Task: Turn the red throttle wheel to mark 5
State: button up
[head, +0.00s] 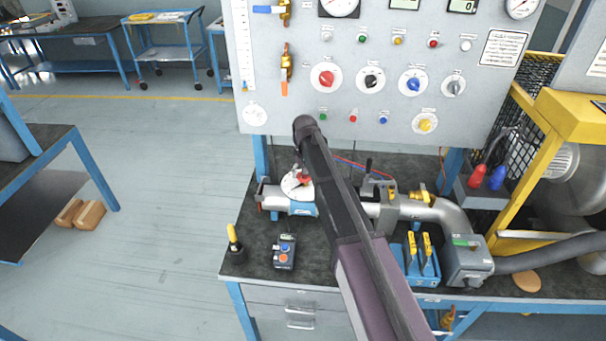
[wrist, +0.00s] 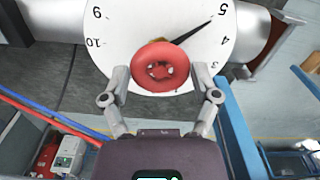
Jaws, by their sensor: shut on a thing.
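The red throttle wheel (wrist: 160,66) sits over a round white dial (wrist: 112,52) with black numbers in the wrist view. A black pointer (wrist: 196,30) reaches toward the right edge, between 4 and 5 and nearer to 5. My gripper (wrist: 161,74) is shut on the wheel, one finger on each side of its rim. In the head view the wheel (head: 303,178) and dial (head: 290,187) stand on the pipe assembly, partly hidden by my arm. My fingers are hidden there.
A control panel (head: 270,105) with coloured knobs rises behind the bench (head: 335,275). A small button box (head: 284,252) and a yellow-handled tool (head: 234,238) stand at front left. A blue holder (head: 423,268) and a yellow frame (head: 540,165) stand right.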

jog(key=shift+w, duration=0.25)
jog(key=o, duration=1)
jog(key=shift+c, duration=0.2)
jog(key=shift+s, duration=0.1)
jog(key=shift+r, duration=0.15)
